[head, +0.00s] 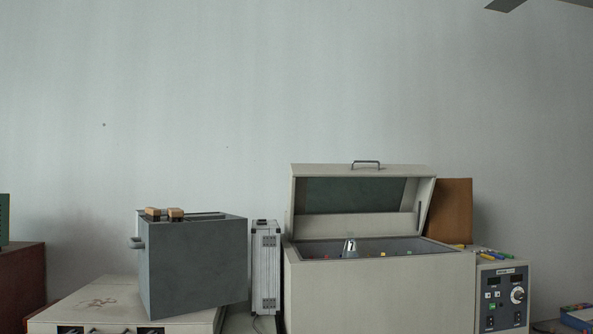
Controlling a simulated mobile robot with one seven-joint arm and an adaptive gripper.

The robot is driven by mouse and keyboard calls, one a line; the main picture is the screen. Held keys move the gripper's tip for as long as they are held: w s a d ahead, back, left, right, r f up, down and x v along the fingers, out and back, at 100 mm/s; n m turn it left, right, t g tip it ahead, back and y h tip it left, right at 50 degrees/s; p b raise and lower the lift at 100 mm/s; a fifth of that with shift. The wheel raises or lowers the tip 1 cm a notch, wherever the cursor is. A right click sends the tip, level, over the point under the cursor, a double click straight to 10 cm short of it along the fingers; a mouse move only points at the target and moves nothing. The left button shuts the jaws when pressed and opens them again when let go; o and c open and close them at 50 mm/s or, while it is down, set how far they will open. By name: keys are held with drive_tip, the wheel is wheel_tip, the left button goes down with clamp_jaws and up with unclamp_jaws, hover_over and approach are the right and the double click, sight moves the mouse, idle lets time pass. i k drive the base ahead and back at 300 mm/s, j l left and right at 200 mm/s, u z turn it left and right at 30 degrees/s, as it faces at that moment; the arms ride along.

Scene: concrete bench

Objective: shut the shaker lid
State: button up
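The shaker (380,290) is a beige box on the right half of the head view, with a control panel (503,297) at its right end. Its lid (362,172) stands raised and tilted back, with a window in it and a small handle (366,163) at its top edge. Inside the open tub, the top of a flask (349,247) and some small coloured things show. The tub floor is hidden by the front wall. My gripper is not in view.
A grey box with two brown-topped pieces (195,262) stands on a pale cabinet (100,304) at left. A silver case (265,268) stands close to the shaker's left side. A brown board (455,212) leans behind its right end, and several coloured pens (495,255) lie on top there.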

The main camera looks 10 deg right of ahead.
sight(313, 188)
drive_tip(key=i+l, duration=0.3)
drive_tip(key=l, duration=0.15)
drive_tip(key=i+l, duration=0.25)
drive_tip(key=l, duration=0.2)
drive_tip(key=i+l, duration=0.55)
drive_tip(key=l, duration=0.3)
